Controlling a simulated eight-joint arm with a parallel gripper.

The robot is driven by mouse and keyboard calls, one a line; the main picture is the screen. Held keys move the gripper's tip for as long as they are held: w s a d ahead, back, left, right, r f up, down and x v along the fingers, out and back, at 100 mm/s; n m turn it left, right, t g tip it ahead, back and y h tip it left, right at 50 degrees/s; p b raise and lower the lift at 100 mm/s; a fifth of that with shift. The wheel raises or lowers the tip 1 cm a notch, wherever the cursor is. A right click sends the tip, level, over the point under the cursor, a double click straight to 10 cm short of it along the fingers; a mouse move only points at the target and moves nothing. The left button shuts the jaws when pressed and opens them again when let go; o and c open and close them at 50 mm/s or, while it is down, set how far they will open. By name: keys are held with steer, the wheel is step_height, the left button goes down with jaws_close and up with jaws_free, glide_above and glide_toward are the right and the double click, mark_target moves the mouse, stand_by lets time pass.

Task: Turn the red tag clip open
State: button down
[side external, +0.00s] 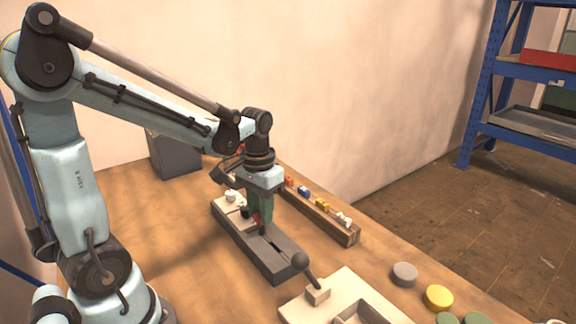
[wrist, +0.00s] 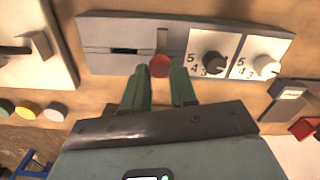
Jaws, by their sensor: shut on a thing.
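My gripper (side external: 257,221) is over the long grey panel (side external: 272,262), fingers pointing down. In the wrist view, its two green fingers (wrist: 159,68) are shut on the red round knob (wrist: 160,67) of a small lever on that panel (wrist: 105,33). No clip shape can be made out on this red part. An orange-red clip-like piece (side external: 289,181) sits at the far end of a wooden rail (side external: 318,218), apart from my gripper. My gripper hides the rail in the wrist view.
Two numbered dials, one black (wrist: 214,63) and one white (wrist: 265,67), sit beside the lever. Blue (side external: 303,191), yellow (side external: 322,204) and white (side external: 344,219) pieces stand on the rail. A ball-topped lever (side external: 301,260) rises from a pale board (side external: 338,290). Loose discs (side external: 438,297) lie right.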

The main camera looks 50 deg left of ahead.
steer(key=c, duration=0.9)
jaws_free()
steer(key=shift+r, duration=0.1)
step_height(320, 180, up, 12)
steer(key=s+d+f+m+t, duration=0.2)
steer(key=d+f+t, duration=0.4)
steer(key=d+t, duration=0.1)
steer(key=shift+d+f+m, duration=0.4)
steer(key=shift+d, duration=0.2)
